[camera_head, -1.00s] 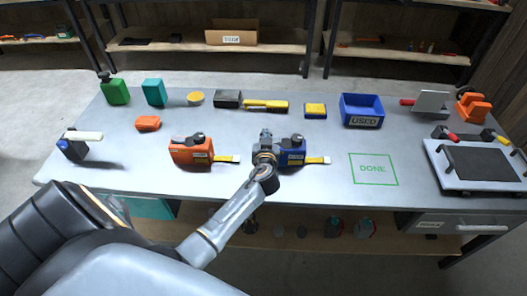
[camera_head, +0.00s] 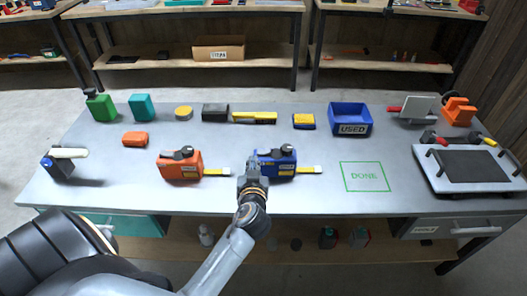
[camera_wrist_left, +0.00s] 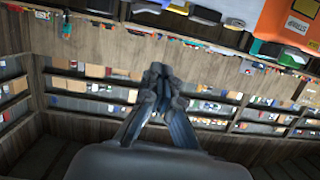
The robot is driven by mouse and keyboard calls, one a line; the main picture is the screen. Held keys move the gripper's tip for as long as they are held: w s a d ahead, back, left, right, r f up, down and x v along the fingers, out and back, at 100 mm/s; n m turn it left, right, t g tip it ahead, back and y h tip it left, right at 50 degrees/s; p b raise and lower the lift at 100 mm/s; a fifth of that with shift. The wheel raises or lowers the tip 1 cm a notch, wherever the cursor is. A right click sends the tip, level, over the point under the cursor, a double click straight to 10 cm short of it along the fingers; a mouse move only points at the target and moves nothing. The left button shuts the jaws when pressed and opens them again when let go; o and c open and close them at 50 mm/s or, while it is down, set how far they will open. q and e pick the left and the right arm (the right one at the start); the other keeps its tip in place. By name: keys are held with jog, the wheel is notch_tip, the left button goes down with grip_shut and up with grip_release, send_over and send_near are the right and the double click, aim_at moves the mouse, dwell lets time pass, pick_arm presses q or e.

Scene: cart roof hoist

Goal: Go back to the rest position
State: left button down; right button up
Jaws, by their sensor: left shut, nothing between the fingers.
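My left gripper (camera_head: 252,172) is over the front part of the grey workbench (camera_head: 110,185), at the left end of the blue tape measure (camera_head: 278,160). I cannot tell from the head view whether it touches it. In the left wrist view the gripper (camera_wrist_left: 158,72) has its fingers together with nothing between them. The orange tape measure (camera_head: 180,165) stands to its left, with its yellow tape end out to the right. My right gripper is not in view.
The green DONE square (camera_head: 366,176) is empty. A blue USED bin (camera_head: 350,119) stands behind it. A tray with a dark mat (camera_head: 440,183) is at the right. Several small items line the bench's back. Shelves (camera_head: 160,60) stand beyond the floor.

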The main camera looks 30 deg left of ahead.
pick_arm(q)
jog(key=s+d+f+m+g+h, duration=0.2)
jog(key=s+d+m+g+h, duration=0.15)
jog(key=s, duration=0.45)
jog(key=s+d+f+m+g+h, duration=0.25)
jog(key=s+d, duration=0.25)
jog(key=s, duration=0.3)
jog(key=s+d+f+m+g+h, duration=0.2)
jog(key=s+d+f+g, duration=0.15)
jog(key=s, duration=0.55)
notch_tip(320, 180, down, 26)
jog(key=s, duration=0.2)
jog(key=s+a+f+g, duration=0.2)
jog(key=s+f, duration=1.3)
jog(key=s, duration=0.1)
jog(key=shift+s+a+f, duration=0.2)
jog(key=shift+a, duration=0.05)
